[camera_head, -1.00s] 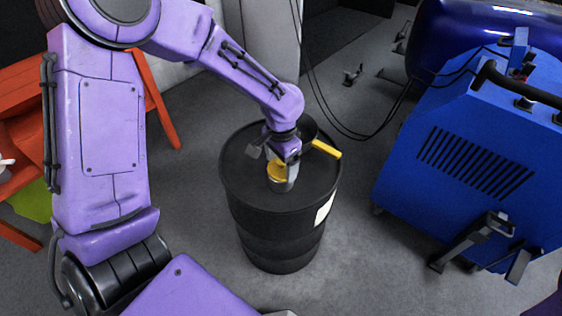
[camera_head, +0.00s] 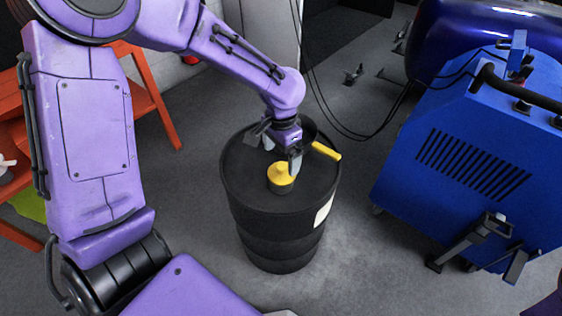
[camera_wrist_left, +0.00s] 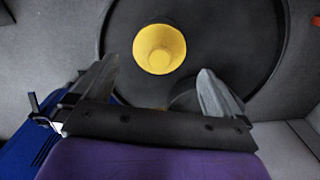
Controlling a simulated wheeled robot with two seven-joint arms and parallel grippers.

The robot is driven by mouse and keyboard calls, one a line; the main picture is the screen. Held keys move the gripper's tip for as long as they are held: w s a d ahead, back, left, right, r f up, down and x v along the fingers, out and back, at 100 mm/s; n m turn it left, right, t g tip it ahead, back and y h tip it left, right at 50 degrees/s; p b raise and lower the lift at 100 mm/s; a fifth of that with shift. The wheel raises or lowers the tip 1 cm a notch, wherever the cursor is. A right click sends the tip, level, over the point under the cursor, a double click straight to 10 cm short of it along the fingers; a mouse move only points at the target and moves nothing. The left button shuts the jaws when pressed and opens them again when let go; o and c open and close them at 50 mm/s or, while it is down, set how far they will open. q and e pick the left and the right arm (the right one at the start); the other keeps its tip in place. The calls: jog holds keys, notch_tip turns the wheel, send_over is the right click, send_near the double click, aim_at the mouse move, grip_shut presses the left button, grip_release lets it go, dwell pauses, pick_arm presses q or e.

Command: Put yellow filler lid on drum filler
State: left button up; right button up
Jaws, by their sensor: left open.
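The yellow filler lid (camera_head: 281,172) sits on the short dark filler of the black drum (camera_head: 240,185), on the drum's top. It looks upright and level in the head view. In the left wrist view the lid (camera_wrist_left: 159,48) is round and yellow, ahead of the fingers and slightly left of centre. My left gripper (camera_head: 282,150) is open and empty, just above and behind the lid, apart from it. In the left wrist view its two fingers (camera_wrist_left: 160,92) are spread wide with nothing between them. The filler under the lid is mostly hidden. My right gripper is not seen.
A blue machine (camera_head: 470,150) stands to the right, with cables hanging behind. An orange stand (camera_head: 150,100) is at the left. Grey floor is free between drum and machine.

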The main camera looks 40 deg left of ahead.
aim_at(281, 167)
pick_arm(q)
notch_tip(281, 167, up, 8)
jog(key=p, duration=0.1)
jog(key=shift+f+p, duration=0.15)
jog(key=shift+p, duration=0.15)
